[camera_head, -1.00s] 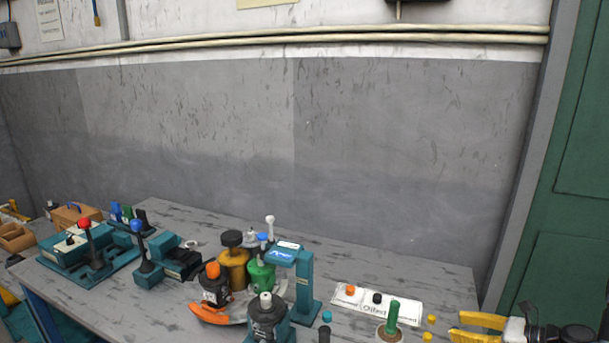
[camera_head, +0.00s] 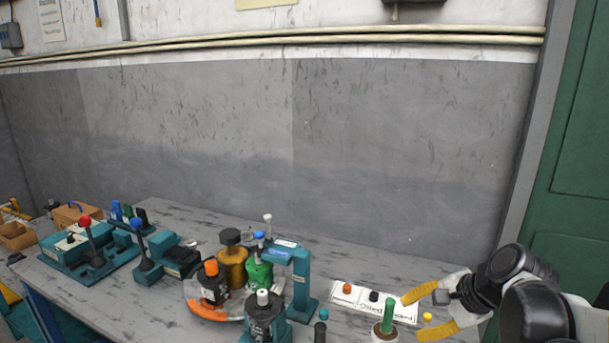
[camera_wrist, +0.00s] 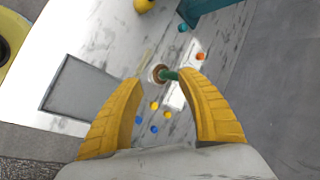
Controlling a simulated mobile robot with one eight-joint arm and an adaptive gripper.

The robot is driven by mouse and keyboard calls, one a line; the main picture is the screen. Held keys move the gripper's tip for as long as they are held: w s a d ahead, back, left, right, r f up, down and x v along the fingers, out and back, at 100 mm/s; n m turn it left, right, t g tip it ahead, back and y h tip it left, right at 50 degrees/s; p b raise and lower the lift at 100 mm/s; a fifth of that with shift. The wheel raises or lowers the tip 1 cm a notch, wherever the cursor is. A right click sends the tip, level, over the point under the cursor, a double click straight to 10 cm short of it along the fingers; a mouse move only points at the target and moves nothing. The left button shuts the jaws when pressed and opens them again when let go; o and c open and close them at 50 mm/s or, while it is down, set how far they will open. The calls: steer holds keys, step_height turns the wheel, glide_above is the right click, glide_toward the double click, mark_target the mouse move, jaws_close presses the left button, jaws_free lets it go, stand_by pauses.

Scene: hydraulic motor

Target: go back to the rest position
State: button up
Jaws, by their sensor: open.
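My gripper (camera_head: 430,310) has yellow fingers and is open at the right end of the workbench in the head view. In the wrist view my gripper (camera_wrist: 165,110) also shows open, with nothing between its fingertips. A green upright peg (camera_head: 389,316) on a round white base stands just left of the fingers in the head view. In the wrist view the green peg (camera_wrist: 170,75) lies beyond the fingertips, close to the right finger in the picture. I cannot tell whether they touch.
The grey workbench (camera_head: 195,222) holds a motor assembly with a teal post (camera_head: 302,285) and an orange-rimmed tray (camera_head: 228,313). A white label card (camera_head: 350,291) with coloured caps lies behind the peg. Teal lever fixtures (camera_head: 65,250) stand left. A grey wall rises behind.

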steer(key=s+a+r+n+h, duration=0.1)
steer(key=s+a+n+h, duration=0.1)
steer(key=s+n, duration=0.4)
steer(key=s+a+r+n+t+h, duration=0.1)
steer(key=s+a+n+h, duration=0.1)
steer(key=s+n, duration=0.4)
steer(key=s, duration=0.2)
steer(key=shift+s+a+n, duration=0.25)
steer(key=shift+s+n, duration=0.05)
steer(key=shift+n, duration=0.1)
